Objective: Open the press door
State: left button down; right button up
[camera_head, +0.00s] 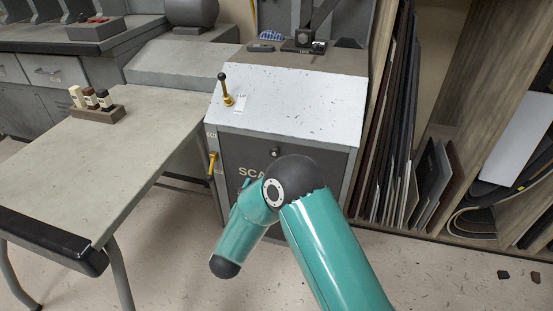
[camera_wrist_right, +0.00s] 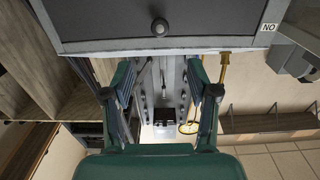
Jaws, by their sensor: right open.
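The press door (camera_head: 315,180) is a dark grey panel on the front of the press cabinet, with white lettering partly covered by my right arm. It appears shut. Its round dark knob (camera_head: 275,152) is near the top edge. In the right wrist view, the door (camera_wrist_right: 100,22) fills the top of the picture, with the knob (camera_wrist_right: 160,28) near its lower edge there. My right gripper (camera_wrist_right: 160,68) is open and empty, its fingers apart on either side of the line below the knob and not touching it. In the head view this gripper is hidden. My left gripper is not in view.
A lever with a dark ball (camera_head: 225,90) stands on the white press top (camera_head: 300,95). A yellow handle (camera_head: 212,163) is left of the door. A table (camera_head: 150,125) stands at left. Upright sheets (camera_head: 395,130) and shelving are at right. Floor in front is mostly clear.

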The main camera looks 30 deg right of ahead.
aim_at(274, 154)
jog(key=b+x, duration=0.3)
jog(key=x, duration=1.3)
